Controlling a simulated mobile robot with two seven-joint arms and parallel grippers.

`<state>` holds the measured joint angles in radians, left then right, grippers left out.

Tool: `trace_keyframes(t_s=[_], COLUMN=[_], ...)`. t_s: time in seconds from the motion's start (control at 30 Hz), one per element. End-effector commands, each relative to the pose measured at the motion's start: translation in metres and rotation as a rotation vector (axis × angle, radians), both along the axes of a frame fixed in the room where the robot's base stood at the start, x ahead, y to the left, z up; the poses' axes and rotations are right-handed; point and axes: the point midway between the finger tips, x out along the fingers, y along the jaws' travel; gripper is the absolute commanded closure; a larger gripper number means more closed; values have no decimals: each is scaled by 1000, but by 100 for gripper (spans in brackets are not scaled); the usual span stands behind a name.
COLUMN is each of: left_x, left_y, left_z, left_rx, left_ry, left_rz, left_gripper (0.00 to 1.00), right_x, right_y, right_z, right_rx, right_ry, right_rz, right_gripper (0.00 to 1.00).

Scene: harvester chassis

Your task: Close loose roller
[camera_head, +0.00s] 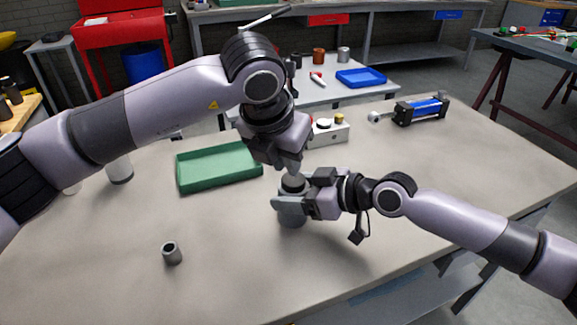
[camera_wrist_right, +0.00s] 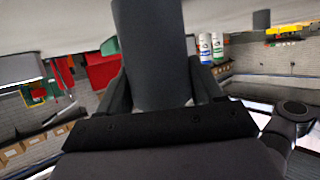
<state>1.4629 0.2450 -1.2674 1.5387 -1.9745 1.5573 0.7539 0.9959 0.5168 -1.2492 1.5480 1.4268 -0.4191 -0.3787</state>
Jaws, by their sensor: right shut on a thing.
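The roller, a dark grey upright cylinder (camera_head: 292,219), stands on the table in the head view, with a dark round top (camera_head: 293,184). My right gripper (camera_head: 288,204) comes from the right and is shut around its body. In the right wrist view the cylinder (camera_wrist_right: 152,50) sits between the two fingers of the right gripper (camera_wrist_right: 160,92). My left gripper (camera_head: 291,166) points down from above, its fingertips at or just over the dark top. I cannot tell whether it touches the top or holds anything. The fingers hide part of the cylinder.
A green tray (camera_head: 218,184) lies left of the grippers. A small grey hollow cylinder (camera_head: 172,254) stands at front left. A white box (camera_head: 328,134) and a blue-black cylinder unit (camera_head: 421,108) are at the back. The table's right front is mostly clear.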

Motion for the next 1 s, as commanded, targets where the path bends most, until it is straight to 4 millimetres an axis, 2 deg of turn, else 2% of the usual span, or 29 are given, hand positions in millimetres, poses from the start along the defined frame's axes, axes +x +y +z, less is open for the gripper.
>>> trace_keyframes(t_s=[0.07, 0.27, 0.3, 0.37, 0.4, 0.67, 0.77, 0.87, 1.0], left_x=[-2, -3, -2, -2, -2, -3, -4, -9, -19], left_y=[1, 1, 1, 1, 1, 1, 2, 5, 10], left_z=[5, 6, 6, 6, 6, 6, 12, 25, 52], left_rx=[-2, -1, -1, -1, -1, -1, -2, -1, -2], left_ry=[1, 2, 2, 2, 2, 1, 0, -3, -4], left_rz=[1, 1, 1, 1, 1, 1, 1, 0, 0], left_gripper=[83, 83, 76, 57, 53, 53, 53, 53, 53], right_x=[0, 0, 0, 0, 0, 0, 0, 0, 0], right_y=[0, 0, 0, 0, 0, 0, 0, 0, 0], right_z=[1, 1, 1, 1, 1, 1, 1, 1, 1], right_rx=[3, 2, 2, 2, 2, 2, 2, 2, 1], right_ry=[-2, -1, -1, -1, -1, -1, -1, -1, 0], right_rz=[-1, 0, 0, 0, 0, 0, 0, 0, 0], right_gripper=[88, 88, 88, 88, 88, 88, 88, 88, 88])
